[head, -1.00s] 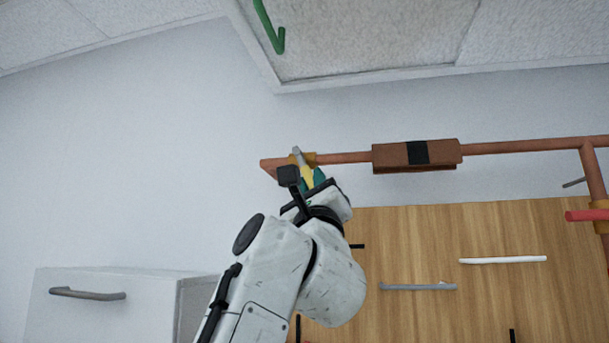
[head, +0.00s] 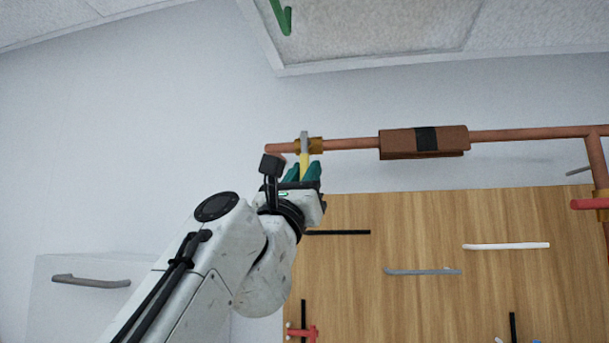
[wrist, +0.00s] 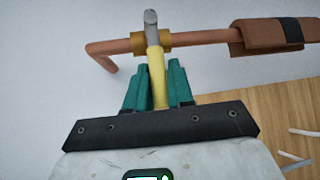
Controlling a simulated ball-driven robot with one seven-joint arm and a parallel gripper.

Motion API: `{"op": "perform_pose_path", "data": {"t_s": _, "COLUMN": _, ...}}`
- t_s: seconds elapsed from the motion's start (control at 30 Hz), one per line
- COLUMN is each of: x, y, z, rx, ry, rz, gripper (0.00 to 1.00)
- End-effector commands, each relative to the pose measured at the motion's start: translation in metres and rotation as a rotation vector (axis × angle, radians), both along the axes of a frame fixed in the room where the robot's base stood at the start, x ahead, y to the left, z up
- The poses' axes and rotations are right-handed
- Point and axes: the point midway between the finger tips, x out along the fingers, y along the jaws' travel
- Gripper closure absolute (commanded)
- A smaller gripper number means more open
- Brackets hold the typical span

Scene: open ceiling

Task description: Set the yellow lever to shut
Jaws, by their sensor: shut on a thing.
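The yellow lever (head: 304,157) sits on a brass valve body (head: 316,146) near the left end of a copper pipe (head: 350,144). Its grey metal end is at the pipe, and its yellow sleeve hangs down across it, crosswise to the pipe. My gripper (head: 302,172) is below the pipe, with its green fingers shut on the yellow sleeve.
A brown box with a black band (head: 424,141) is on the pipe to the right. A red-handled valve (head: 590,204) is at the far right. A wooden board (head: 420,300) with several bar handles is below. A white cabinet (head: 90,305) stands at lower left.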

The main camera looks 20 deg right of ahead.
Motion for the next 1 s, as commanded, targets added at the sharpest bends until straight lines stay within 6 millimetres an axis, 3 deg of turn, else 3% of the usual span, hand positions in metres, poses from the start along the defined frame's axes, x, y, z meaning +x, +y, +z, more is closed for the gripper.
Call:
{"op": "perform_pose_path", "data": {"t_s": 0.27, "x": 0.001, "y": 0.003, "z": 0.003, "rx": -0.003, "ry": -0.001, "rz": 0.007, "gripper": 1.00}}
{"op": "perform_pose_path", "data": {"t_s": 0.3, "x": 0.001, "y": 0.003, "z": 0.003, "rx": -0.004, "ry": -0.001, "rz": 0.008, "gripper": 0.74}}
{"op": "perform_pose_path", "data": {"t_s": 0.5, "x": 0.001, "y": 0.002, "z": 0.002, "rx": -0.003, "ry": 0.000, "rz": 0.005, "gripper": 0.57}}
{"op": "perform_pose_path", "data": {"t_s": 0.77, "x": 0.000, "y": 0.003, "z": -0.001, "rx": -0.003, "ry": 0.001, "rz": 0.004, "gripper": 0.57}}
{"op": "perform_pose_path", "data": {"t_s": 1.0, "x": -0.015, "y": 0.020, "z": -0.027, "rx": -0.003, "ry": 0.001, "rz": 0.006, "gripper": 0.57}}
